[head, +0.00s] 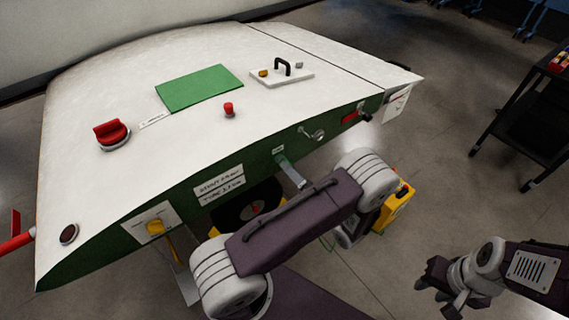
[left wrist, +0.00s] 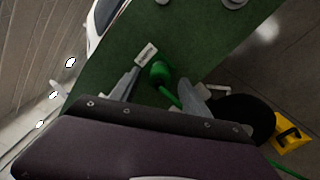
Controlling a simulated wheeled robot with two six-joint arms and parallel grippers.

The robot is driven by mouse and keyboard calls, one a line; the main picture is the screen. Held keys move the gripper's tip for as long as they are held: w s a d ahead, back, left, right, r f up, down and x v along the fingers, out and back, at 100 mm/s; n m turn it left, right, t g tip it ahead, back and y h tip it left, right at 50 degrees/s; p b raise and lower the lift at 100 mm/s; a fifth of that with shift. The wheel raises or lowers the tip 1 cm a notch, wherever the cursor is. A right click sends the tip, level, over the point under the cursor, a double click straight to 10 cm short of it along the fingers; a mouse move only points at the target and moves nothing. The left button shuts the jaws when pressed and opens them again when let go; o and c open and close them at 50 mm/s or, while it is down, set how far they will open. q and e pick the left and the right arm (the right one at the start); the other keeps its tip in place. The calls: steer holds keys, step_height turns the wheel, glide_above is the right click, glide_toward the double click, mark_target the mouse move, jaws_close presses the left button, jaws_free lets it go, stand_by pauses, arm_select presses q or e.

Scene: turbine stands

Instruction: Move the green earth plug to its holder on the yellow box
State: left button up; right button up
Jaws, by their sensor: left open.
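The green earth plug (left wrist: 160,72) sits at the dark green side panel of the turbine stand, just below a small white label. Its green cable trails down to the right in the left wrist view. My left gripper (left wrist: 160,79) is open, with one finger on either side of the plug and gaps visible. In the head view my left gripper (head: 290,169) is at the stand's side, and the plug is mostly hidden there. The yellow box (head: 397,208) is on the floor behind my left arm; it also shows in the left wrist view (left wrist: 292,143). Its holder cannot be made out. My right gripper (head: 437,287) is low at the right, away from the stand.
The turbine stand's white top (head: 200,130) carries a red knob (head: 112,133), a green plate (head: 199,88) and a black handle (head: 282,66). A black round reel (left wrist: 245,118) is beside the yellow box. A dark cart (head: 530,125) stands at the right. Floor between is clear.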

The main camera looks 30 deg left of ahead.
arm_select(q)
steer(key=shift+x, duration=0.95)
steer(key=shift+p, duration=0.3)
jaws_close()
stand_by(1.2)
